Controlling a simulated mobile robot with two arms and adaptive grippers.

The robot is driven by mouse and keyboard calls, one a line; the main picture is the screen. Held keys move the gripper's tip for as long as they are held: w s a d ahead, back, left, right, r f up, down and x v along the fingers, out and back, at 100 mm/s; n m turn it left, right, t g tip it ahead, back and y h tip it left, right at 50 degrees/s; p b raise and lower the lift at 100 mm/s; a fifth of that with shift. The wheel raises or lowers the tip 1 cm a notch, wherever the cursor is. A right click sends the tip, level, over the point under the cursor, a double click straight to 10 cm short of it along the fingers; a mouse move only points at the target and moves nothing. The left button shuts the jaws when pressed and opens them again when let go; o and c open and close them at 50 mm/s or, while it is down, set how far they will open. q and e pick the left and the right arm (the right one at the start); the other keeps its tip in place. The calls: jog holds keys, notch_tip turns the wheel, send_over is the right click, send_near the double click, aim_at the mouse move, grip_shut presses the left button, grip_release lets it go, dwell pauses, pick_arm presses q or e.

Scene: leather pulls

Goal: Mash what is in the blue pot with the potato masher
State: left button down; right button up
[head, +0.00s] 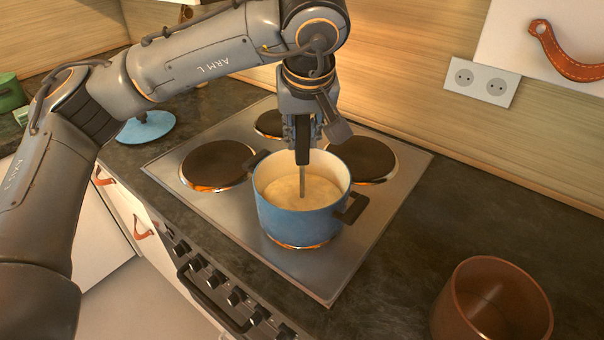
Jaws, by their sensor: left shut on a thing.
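The blue pot (298,218) stands on the front right burner of the stove, with dark handles on both sides. It holds a pale, creamy mass (285,190). My left gripper (303,150) is above the pot, pointing down, shut on the dark handle of the potato masher (302,182). The masher is upright and its thin metal shaft goes down into the pale mass. The masher's head is hidden in the mass. My right gripper is not in view.
The steel stovetop (330,270) has several other burners, all bare. A blue round object (146,128) and a green pot (10,95) are at the left. Counter right of the stove is mostly clear.

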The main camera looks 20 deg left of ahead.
pick_arm(q)
jog(key=shift+r+p, duration=3.65)
jog(key=shift+r, duration=1.55)
notch_tip(320, 180, up, 5)
jog(key=p, duration=0.4)
